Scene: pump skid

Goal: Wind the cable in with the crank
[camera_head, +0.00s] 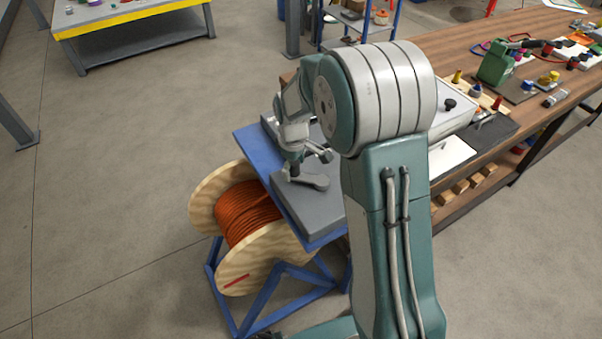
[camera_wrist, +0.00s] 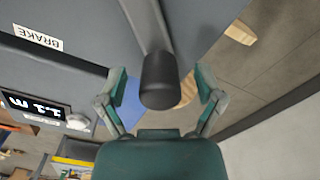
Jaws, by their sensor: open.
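A wooden drum (camera_head: 212,198) wound with orange cable (camera_head: 246,211) sits in a blue stand under a grey housing (camera_head: 305,212). The grey crank arm (camera_head: 313,182) lies over the top of the housing. In the wrist view the crank arm (camera_wrist: 147,25) runs down from the top edge to a dark round handle (camera_wrist: 158,82). My gripper (camera_head: 308,158) is above the crank. In the wrist view my gripper (camera_wrist: 162,88) is open, with one finger on each side of the handle and gaps visible at both sides. My arm hides part of the housing.
A display (camera_wrist: 35,107) reads about 1.1 m, beside a label reading BRAKE (camera_wrist: 38,38). A wooden workbench (camera_head: 455,52) with several tools and parts stands to the right. The floor (camera_head: 110,160) left of the drum is clear.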

